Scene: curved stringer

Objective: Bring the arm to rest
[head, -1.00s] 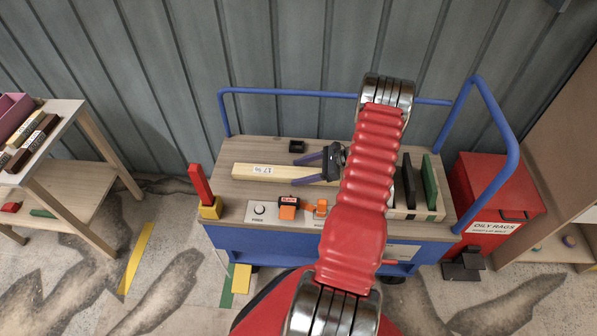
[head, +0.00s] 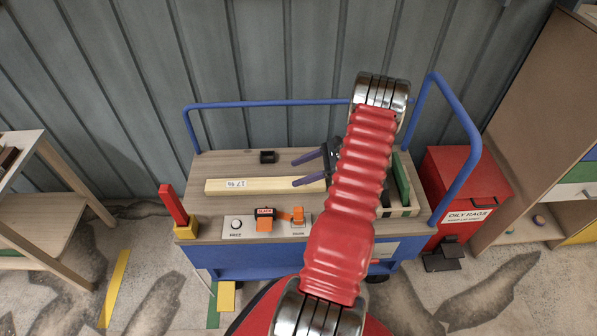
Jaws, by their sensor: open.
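My gripper (head: 308,169) has two dark purple fingers that point left, spread apart with nothing between them. It is over the wooden top of the blue cart (head: 215,160). The fingers are close to the right end of a pale wooden bar (head: 250,186) with a label; I cannot tell whether they touch it. My red arm rises in front of the cart's right part and hides some of it, including most of my gripper's base.
Orange-handled controls on a panel (head: 240,236), a small black block (head: 268,157) and a red post in a yellow base (head: 185,230) are on the cart. Blue rails edge its back and right. A red oily rags bin (head: 462,190) stands right; a table (head: 60,215) stands left.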

